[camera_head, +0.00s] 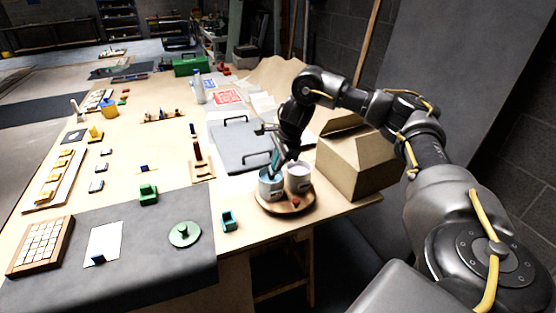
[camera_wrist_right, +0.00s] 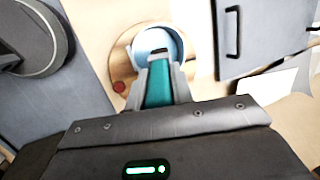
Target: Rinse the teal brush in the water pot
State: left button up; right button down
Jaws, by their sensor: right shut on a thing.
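My right gripper (camera_head: 277,163) is shut on the teal brush (camera_head: 275,156), just above a light pot (camera_head: 269,187) on a round wooden tray (camera_head: 272,206). In the right wrist view the brush's teal handle (camera_wrist_right: 158,85) sits between the fingers, and the pot (camera_wrist_right: 174,39), pale blue inside, lies directly beyond it. The brush points down toward the pot's mouth. Its lower end is hidden, so I cannot tell whether it is in the water. A second, whitish pot (camera_head: 299,178) stands beside the first on the tray. My left gripper is not in view.
A small red piece (camera_head: 295,203) lies on the tray's front. A cardboard box (camera_head: 355,165) stands close to the right. A grey panel with handles (camera_head: 235,150) lies behind the tray. A small teal holder (camera_head: 229,221) and a green disc (camera_head: 184,234) are to the left.

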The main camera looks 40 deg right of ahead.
jog(key=shift+f+b, duration=0.3)
jog(key=shift+f, duration=0.2)
dwell(0.3)
jog(key=shift+s, duration=0.1)
dwell(0.9)
notch_tip(320, 180, up, 2)
jog(key=shift+r+p, duration=0.1)
jog(key=shift+p, duration=0.95)
notch_tip(320, 180, up, 3)
jog(key=shift+f+p, duration=0.1)
jog(key=shift+p, duration=1.1)
notch_tip(320, 180, up, 2)
jog(key=shift+r+p, duration=0.1)
jog(key=shift+p, duration=0.9)
